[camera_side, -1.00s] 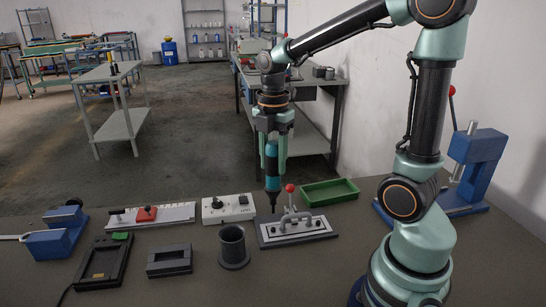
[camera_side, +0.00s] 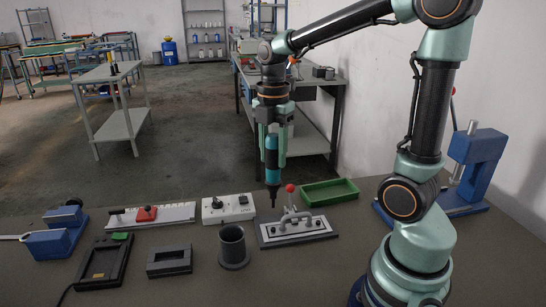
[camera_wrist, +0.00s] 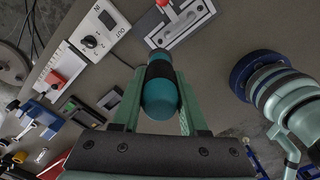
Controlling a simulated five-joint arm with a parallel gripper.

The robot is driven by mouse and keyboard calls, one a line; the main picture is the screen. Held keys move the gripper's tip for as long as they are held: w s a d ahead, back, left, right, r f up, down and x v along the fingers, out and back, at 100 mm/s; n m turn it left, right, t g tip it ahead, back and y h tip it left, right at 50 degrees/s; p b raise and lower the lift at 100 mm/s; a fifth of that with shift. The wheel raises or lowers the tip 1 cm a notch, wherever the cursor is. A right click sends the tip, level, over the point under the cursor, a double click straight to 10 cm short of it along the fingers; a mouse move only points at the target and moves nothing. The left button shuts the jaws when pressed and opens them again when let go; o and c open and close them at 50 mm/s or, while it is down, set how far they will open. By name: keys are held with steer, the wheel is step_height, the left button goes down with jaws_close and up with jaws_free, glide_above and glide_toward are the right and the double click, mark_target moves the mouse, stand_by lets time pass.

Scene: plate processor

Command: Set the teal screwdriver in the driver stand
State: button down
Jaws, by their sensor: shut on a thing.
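My gripper (camera_side: 272,150) is shut on the teal screwdriver (camera_side: 271,165) and holds it upright, tip down, above the table's back part. In the wrist view the screwdriver's teal handle (camera_wrist: 161,98) lies between my gripper's two fingers (camera_wrist: 158,112). A dark round cup with a flared base, which looks like the driver stand (camera_side: 233,247), stands on the table, nearer the camera and left of the screwdriver. Its open top is clear of the screwdriver.
A clamp plate with a red knob (camera_side: 290,188) stands close right of the tip. The white switch box (camera_side: 228,208) is behind the stand, a green tray (camera_side: 328,192) at the back right. A dark rectangular frame (camera_side: 169,261) is left of the stand.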

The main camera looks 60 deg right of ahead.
stand_by(0.3)
steer(key=w+a+n, duration=0.4)
steer(key=a+n, duration=0.2)
steer(key=a, duration=0.6)
step_height(320, 180, down, 7)
steer(key=shift+d, duration=0.2)
steer(key=shift+s+f, duration=0.15)
steer(key=shift+f, duration=0.4)
stand_by(1.1)
jaws_free()
stand_by(0.3)
steer(key=shift+r, duration=0.1)
